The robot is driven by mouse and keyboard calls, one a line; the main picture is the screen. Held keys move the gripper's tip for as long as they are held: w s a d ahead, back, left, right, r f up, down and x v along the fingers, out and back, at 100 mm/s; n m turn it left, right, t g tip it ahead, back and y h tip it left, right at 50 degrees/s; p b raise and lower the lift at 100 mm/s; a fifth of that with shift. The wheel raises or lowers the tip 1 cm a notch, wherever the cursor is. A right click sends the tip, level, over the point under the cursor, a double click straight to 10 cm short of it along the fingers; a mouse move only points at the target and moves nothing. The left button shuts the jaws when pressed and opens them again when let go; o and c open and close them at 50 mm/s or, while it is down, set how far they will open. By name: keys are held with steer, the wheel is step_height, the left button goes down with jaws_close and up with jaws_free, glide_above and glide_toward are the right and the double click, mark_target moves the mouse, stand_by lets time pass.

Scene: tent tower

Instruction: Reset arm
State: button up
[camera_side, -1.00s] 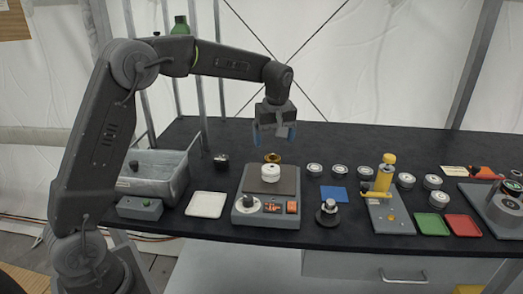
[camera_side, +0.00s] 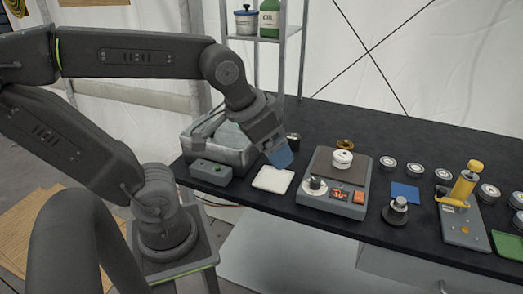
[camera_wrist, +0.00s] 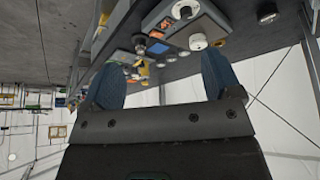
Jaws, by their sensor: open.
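In the side view the near finger hides the other. A white round piece (camera_side: 342,160) sits on the dark plate of the grey hot-plate-like device (camera_side: 333,208), to the right of my gripper and apart from it. That piece also shows in the wrist view (camera_wrist: 198,42).
Several silver-topped discs (camera_side: 388,163), a blue pad (camera_side: 404,193) and a yellow-handled press (camera_side: 463,190) stand further right.

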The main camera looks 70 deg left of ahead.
steer(key=shift+s+d+f+m, duration=0.2)
steer(key=shift+s+f+m, duration=0.25)
steer(key=shift+s, duration=0.4)
stand_by(1.5)
